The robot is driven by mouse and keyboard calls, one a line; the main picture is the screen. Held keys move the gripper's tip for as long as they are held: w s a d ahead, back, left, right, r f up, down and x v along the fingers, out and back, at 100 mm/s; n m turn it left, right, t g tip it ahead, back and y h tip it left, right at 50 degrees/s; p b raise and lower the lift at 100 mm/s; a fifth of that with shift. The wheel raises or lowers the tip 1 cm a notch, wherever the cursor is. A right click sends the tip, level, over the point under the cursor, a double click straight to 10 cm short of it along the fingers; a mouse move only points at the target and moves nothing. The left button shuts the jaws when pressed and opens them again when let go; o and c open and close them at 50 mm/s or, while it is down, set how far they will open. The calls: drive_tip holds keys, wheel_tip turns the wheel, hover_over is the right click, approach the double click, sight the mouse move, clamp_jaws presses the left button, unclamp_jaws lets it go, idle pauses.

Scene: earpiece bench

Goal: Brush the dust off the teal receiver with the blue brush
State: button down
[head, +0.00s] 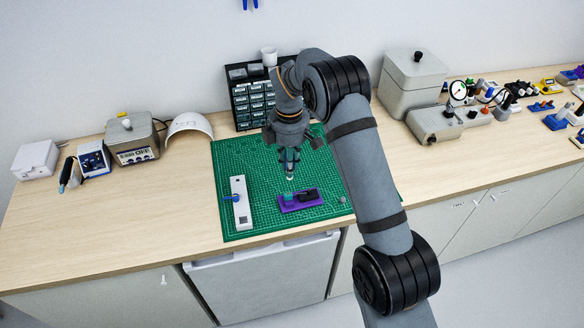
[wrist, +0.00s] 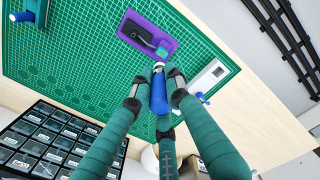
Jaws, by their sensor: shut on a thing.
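The purple holder (head: 301,204) lies on the green mat, and the teal receiver (head: 288,196) sits at its left end. In the wrist view the purple holder (wrist: 143,30) and teal receiver (wrist: 162,51) show just beyond the brush tip. My gripper (head: 289,168) points down above the holder, over the receiver's end. In the wrist view my gripper (wrist: 155,86) is shut on the blue brush (wrist: 159,97), with its pale tip towards the receiver. I cannot tell whether the tip touches the receiver. Dust is too small to make out.
A black part (head: 308,194) lies on the holder's right end. A white block (head: 241,205) with a blue piece stands to the left on the mat (head: 265,222). A drawer cabinet (head: 252,100) stands behind.

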drive_tip(key=shift+d+f+b, duration=0.1)
drive_tip(key=shift+f+b, duration=2.9)
drive_tip(key=shift+f, duration=0.9)
drive_tip(key=shift+s+a, duration=0.1)
drive_tip(key=shift+a, duration=0.5)
drive_tip(key=shift+d, duration=0.45)
drive_tip(key=shift+a, duration=0.25)
drive_tip(key=shift+d, duration=0.1)
